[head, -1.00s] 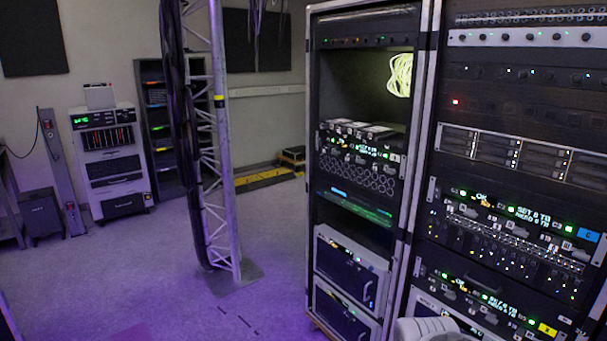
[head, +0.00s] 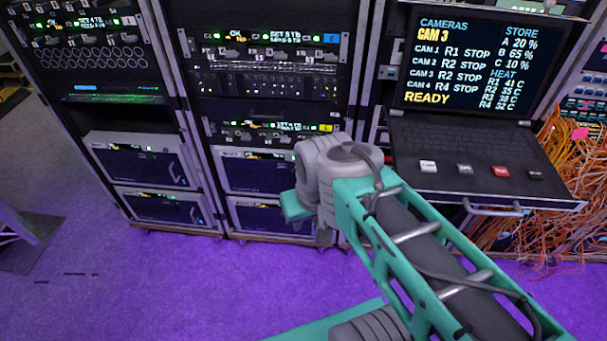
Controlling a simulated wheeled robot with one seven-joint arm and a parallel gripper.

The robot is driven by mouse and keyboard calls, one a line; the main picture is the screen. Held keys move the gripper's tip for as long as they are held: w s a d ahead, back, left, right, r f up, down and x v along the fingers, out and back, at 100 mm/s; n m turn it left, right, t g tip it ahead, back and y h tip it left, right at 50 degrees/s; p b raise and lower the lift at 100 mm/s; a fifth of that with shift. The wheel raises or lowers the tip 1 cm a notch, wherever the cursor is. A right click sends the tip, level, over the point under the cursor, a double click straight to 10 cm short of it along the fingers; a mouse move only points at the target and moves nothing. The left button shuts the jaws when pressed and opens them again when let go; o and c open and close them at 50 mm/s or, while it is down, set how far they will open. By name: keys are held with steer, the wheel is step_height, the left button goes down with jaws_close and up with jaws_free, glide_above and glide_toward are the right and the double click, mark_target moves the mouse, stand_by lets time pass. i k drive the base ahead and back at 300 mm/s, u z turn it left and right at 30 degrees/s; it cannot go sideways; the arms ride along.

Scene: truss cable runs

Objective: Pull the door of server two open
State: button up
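Dark-fronted server units with doors and bar handles sit low in two racks. The left rack holds an upper unit (head: 143,165) and a lower unit (head: 160,207), both with their doors shut. The middle rack holds another upper unit (head: 255,174) and a lower unit (head: 268,218), partly hidden behind my arm; their doors look shut. The labels are too small to read, so I cannot tell which is server two. My teal and grey arm crosses the lower right, and I cannot make out my gripper.
A console with a screen (head: 480,62) and a pulled-out keyboard shelf (head: 460,145) juts out at the right. Tangled orange cables (head: 555,190) hang beside it. A truss foot (head: 28,240) stands at the far left. Purple floor (head: 150,285) before the left rack is clear.

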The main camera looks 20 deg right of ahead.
mark_target(262, 176)
steer(key=u, duration=0.55)
steer(key=k, duration=0.65)
steer(key=u, duration=0.95)
steer(key=i, duration=1)
steer(key=z, duration=0.7)
